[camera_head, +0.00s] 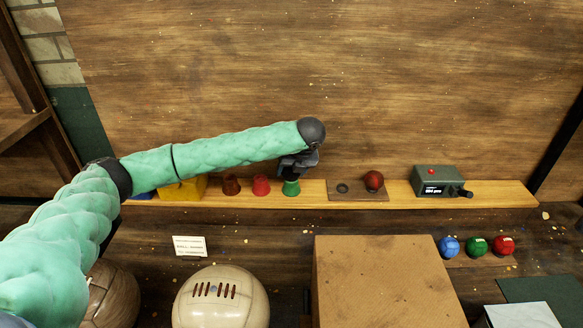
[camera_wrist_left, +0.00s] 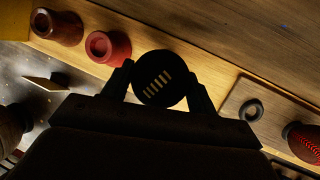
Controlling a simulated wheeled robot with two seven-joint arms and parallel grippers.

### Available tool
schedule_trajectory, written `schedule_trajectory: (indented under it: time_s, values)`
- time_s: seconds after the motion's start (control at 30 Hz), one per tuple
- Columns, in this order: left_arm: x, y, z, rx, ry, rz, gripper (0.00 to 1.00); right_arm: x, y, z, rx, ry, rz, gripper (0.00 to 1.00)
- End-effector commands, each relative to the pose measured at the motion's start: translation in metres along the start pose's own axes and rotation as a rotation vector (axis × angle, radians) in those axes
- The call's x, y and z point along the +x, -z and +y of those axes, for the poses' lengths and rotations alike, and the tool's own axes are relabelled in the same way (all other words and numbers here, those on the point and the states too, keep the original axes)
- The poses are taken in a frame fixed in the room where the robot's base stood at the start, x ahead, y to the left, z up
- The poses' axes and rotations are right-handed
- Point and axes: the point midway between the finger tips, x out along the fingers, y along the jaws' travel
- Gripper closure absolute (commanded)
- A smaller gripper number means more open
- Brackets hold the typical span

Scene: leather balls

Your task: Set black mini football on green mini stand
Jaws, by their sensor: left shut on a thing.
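The black mini football (camera_wrist_left: 158,76) with pale lacing sits between the fingertips of my left gripper (camera_wrist_left: 159,85) in the left wrist view. In the head view my left gripper (camera_head: 295,166) is shut on it, directly over the green mini stand (camera_head: 291,188), and the ball is hard to make out against the dark jaws. The green stand stands on the wooden shelf. It is hidden behind the ball and gripper in the left wrist view. I cannot tell whether the ball touches the stand. My right gripper is not in view.
Left of the green stand are a red stand (camera_head: 261,185), a brown stand (camera_head: 231,185) and a yellow block (camera_head: 183,190). To the right are a plate with a dark red ball (camera_head: 374,180) and a grey-green device (camera_head: 438,182). A wooden board rises behind the shelf.

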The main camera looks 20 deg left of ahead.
Motion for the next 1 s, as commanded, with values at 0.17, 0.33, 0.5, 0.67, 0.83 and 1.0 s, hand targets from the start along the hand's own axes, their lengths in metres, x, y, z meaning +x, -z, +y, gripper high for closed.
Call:
schedule_trajectory:
  time_s: [0.17,0.33,0.5,0.67,0.83,1.0]
  values:
    - [0.000,0.000,0.000,-0.001,0.000,-0.001,0.67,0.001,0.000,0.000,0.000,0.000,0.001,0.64]
    - [0.002,0.001,0.000,-0.001,0.000,-0.001,0.38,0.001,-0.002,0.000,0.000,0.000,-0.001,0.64]
    - [0.001,0.000,0.000,-0.001,0.000,-0.001,0.20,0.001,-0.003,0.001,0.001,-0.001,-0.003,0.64]
    - [0.001,0.000,0.000,-0.001,0.000,-0.001,0.20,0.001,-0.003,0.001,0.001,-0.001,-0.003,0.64]
    - [-0.004,0.000,-0.001,-0.001,0.001,-0.002,0.20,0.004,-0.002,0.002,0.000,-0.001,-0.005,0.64]
    - [-0.027,0.000,-0.001,-0.001,0.002,-0.003,0.20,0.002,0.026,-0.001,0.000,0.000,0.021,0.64]
